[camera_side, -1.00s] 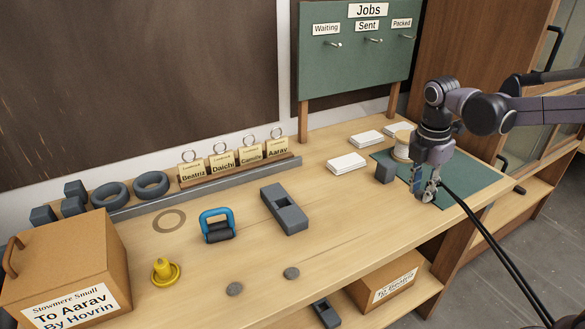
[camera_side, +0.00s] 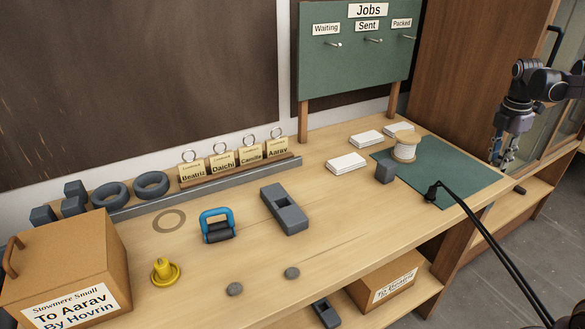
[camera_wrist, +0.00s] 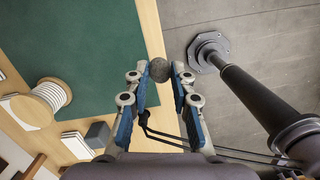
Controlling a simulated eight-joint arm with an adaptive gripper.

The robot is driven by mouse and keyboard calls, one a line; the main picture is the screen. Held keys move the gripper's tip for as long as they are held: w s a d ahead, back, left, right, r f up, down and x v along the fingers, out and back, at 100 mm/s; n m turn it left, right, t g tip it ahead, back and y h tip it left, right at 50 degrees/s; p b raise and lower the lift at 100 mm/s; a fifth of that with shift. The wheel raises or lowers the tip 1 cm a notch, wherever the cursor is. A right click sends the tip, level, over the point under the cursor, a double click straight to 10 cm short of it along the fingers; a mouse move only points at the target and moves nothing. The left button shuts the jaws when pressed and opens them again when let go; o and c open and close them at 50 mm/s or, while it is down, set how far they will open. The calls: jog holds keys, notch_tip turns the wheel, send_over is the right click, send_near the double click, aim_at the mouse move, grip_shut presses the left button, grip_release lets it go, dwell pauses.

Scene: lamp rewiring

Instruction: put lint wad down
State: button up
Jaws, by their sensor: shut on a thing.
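A small grey round lint wad (camera_wrist: 159,70) is between my fingertips in the wrist view. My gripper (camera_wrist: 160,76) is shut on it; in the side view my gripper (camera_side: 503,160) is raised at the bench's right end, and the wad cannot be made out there. In the wrist view the wad shows against the bench's edge, with the floor to its right. Two similar grey lumps (camera_side: 235,288) (camera_side: 291,272) lie at the front of the bench.
The green mat (camera_side: 465,175) is mostly bare, with a cable end on it. A spool (camera_side: 404,147), a grey block (camera_side: 385,173) and white card stacks (camera_side: 346,163) stand near it. In the wrist view a dark post (camera_wrist: 245,85) rises from the floor.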

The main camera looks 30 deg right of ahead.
jog(key=shift+w+d+f, duration=0.15)
jog(key=shift+w+f, duration=0.05)
send_over(444, 184)
notch_tip(444, 184, down, 6)
jog(key=shift+f, duration=0.25)
jog(key=shift+a+f, duration=0.15)
jog(key=shift+a, duration=0.1)
jog(key=shift+f, duration=1.95)
jog(key=shift+f, duration=0.15)
jog(key=o, duration=0.7)
